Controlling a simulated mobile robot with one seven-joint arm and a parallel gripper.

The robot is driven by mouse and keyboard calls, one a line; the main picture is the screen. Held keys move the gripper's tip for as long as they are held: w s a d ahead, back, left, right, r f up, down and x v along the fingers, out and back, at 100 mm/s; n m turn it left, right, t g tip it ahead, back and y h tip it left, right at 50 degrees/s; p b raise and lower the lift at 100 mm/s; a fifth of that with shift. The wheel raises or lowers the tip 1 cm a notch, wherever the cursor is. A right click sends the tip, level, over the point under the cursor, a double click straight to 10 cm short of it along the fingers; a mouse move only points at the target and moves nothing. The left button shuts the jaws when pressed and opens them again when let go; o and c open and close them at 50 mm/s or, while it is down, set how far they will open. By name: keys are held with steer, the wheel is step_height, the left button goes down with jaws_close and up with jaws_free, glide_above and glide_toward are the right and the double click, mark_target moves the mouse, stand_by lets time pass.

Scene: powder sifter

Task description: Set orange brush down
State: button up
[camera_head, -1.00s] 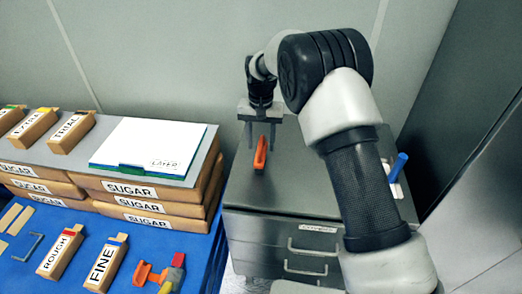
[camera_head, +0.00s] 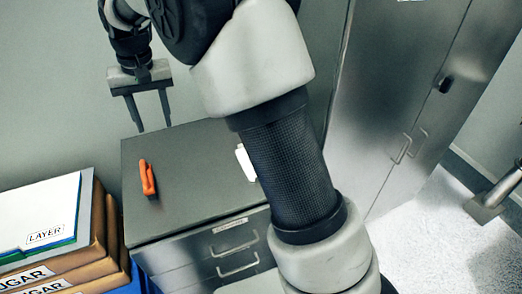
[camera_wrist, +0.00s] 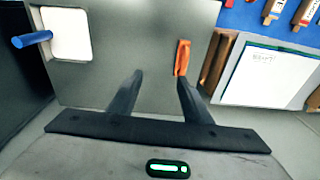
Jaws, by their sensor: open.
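The orange brush (camera_head: 148,179) lies on the grey metal top of a drawer cabinet (camera_head: 190,185), near its left side. It also shows in the wrist view (camera_wrist: 182,57), beside the tip of the right-hand finger. My gripper (camera_head: 154,128) is open and empty. It hangs with fingers down, above and behind the brush in the head view, apart from it. In the wrist view only bare cabinet top shows between the fingers (camera_wrist: 160,78).
A white tray (camera_wrist: 70,40) with a blue handle (camera_wrist: 32,39) lies on the same top; my arm mostly hides it in the head view. Stacked sugar boxes with a layer box (camera_head: 40,215) stand at left. Tall metal cabinets (camera_head: 420,90) stand at right.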

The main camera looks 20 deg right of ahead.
steer(key=s+d+r+t, duration=0.3)
steer(key=s+d+r, duration=0.7)
steer(key=s+d, duration=0.35)
steer(key=s+d+f, duration=0.1)
steer(key=s+d, duration=0.2)
steer(key=s, duration=0.4)
steer(key=s+d+f+t, duration=0.1)
steer(key=s+d+f, duration=0.1)
steer(key=s, duration=0.5)
steer(key=shift+d+t, duration=0.3)
steer(key=shift+d, duration=0.3)
steer(key=shift+s, duration=0.1)
step_height(320, 180, up, 2)
steer(key=shift+r+p, duration=0.25)
steer(key=shift+p, duration=0.95)
